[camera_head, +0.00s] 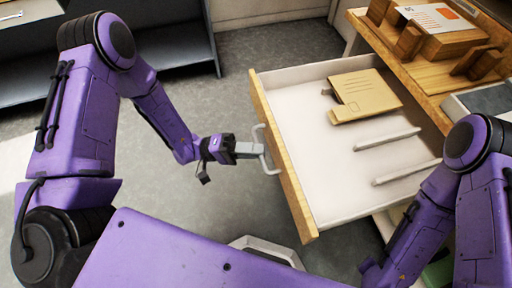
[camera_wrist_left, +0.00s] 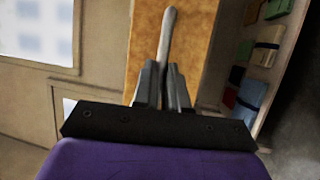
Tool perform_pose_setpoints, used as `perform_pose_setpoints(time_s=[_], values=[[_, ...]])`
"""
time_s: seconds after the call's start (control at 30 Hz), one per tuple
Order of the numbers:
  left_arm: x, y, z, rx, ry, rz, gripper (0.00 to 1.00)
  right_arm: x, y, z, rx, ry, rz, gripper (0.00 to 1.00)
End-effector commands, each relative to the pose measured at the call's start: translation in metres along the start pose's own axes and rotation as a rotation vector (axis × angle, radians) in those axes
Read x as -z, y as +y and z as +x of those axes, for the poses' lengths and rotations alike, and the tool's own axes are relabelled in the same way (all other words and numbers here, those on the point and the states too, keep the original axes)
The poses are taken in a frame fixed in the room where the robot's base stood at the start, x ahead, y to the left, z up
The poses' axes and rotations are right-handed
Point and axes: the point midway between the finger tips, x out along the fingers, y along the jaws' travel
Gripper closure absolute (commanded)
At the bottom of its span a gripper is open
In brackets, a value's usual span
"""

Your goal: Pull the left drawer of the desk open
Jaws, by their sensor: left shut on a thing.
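The left drawer (camera_head: 330,185) of the desk (camera_head: 440,75) stands pulled well out, with its white inside showing. Its wooden front (camera_head: 283,160) faces left and carries a pale bar handle (camera_head: 264,150). My left gripper (camera_head: 256,150) is shut on this handle. In the left wrist view the handle (camera_wrist_left: 167,35) rises from between the two fingers (camera_wrist_left: 164,85), with the wooden front behind it. My right arm shows at the lower right of the head view, but its gripper is not in view.
A tan folder or box (camera_head: 365,95) and two pale sticks (camera_head: 388,139) lie in the drawer. Wooden holders and papers (camera_head: 435,18) are on the desktop. Grey floor (camera_head: 270,55) is clear left of the drawer. Several coloured books (camera_wrist_left: 262,55) show in the wrist view.

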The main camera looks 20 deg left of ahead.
Motion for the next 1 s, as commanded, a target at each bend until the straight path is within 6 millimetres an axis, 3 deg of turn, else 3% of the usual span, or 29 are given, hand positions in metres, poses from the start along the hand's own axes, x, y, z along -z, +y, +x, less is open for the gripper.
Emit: perform_pose_setpoints(time_s=[0.17, 0.2, 0.27, 0.63, 1.0], values=[[0.001, 0.0, -0.003, 0.002, 0.008, 0.001, 1.0, 0.0, 0.0, 0.0, 0.0, 0.0, 0.0, 0.57], [0.001, 0.0, -0.003, 0.003, 0.009, 0.001, 0.81, 0.0, 0.0, 0.0, 0.0, 0.0, 0.0, 0.57], [0.001, 0.0, -0.003, 0.002, 0.009, 0.001, 0.62, 0.0, 0.0, 0.0, 0.0, 0.0, 0.0, 0.57], [0.001, -0.001, -0.008, 0.001, 0.004, 0.001, 0.62, 0.0, 0.0, 0.001, 0.0, 0.0, 0.0, 0.57], [0.002, -0.001, -0.09, 0.001, 0.009, 0.001, 0.62, -0.002, -0.001, 0.005, 0.0, 0.0, 0.0, 0.57]])
